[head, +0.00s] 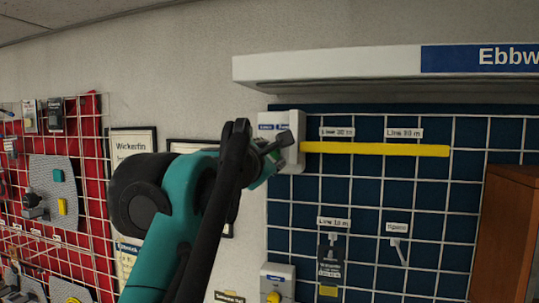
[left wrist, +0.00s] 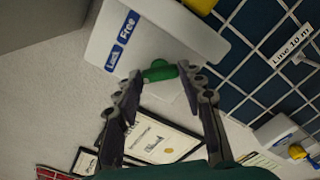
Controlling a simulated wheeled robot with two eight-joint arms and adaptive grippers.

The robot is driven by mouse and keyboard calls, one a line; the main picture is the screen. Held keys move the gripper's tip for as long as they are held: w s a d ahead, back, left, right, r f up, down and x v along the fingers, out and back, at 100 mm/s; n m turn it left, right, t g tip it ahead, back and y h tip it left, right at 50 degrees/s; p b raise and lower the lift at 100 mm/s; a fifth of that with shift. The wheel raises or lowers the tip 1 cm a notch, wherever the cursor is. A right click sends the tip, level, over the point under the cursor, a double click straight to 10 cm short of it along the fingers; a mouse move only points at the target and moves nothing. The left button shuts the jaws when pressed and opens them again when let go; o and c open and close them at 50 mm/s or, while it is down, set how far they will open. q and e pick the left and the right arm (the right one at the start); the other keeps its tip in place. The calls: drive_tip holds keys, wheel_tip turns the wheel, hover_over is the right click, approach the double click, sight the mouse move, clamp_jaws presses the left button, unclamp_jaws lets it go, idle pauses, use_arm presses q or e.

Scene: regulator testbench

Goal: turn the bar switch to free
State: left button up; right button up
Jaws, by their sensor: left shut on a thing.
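The bar switch is a white box (head: 296,128) on the left edge of the blue grid panel. In the left wrist view its face (left wrist: 165,43) has blue labels reading Lock (left wrist: 113,57) and Free (left wrist: 128,27). A short green bar (left wrist: 160,71) stands out from it, lying crosswise between my left fingertips. My left gripper (head: 279,150) is at the box from the left, shut on the green bar; its two fingers (left wrist: 162,80) flank it in the left wrist view. The arm and fingers hide part of the box in the head view. My right gripper is not in view.
A white shelf with a blue sign (head: 480,57) overhangs above. A second white box with a yellow knob (head: 274,297) is below. A brown cabinet (head: 510,240) stands at right; framed notices hang at left.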

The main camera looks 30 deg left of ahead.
use_arm(q)
drive_tip(key=m+p, duration=0.1)
drive_tip(key=m, duration=0.3)
drive_tip(key=shift+r+p, duration=0.1)
drive_tip(key=shift+p, duration=0.2)
drive_tip(key=m+p, duration=0.1)
drive_tip(key=m, duration=0.3)
drive_tip(key=shift+m, duration=0.3)
drive_tip(key=m+p, duration=0.1)
drive_tip(key=m, duration=0.8)
drive_tip(key=shift+p, duration=0.4)
drive_tip(key=shift+m, duration=0.3)
drive_tip(key=o, duration=1.2)
drive_tip(key=shift+w, duration=0.1)
drive_tip(key=shift+c, duration=0.2)
drive_tip(key=v, duration=1.2)
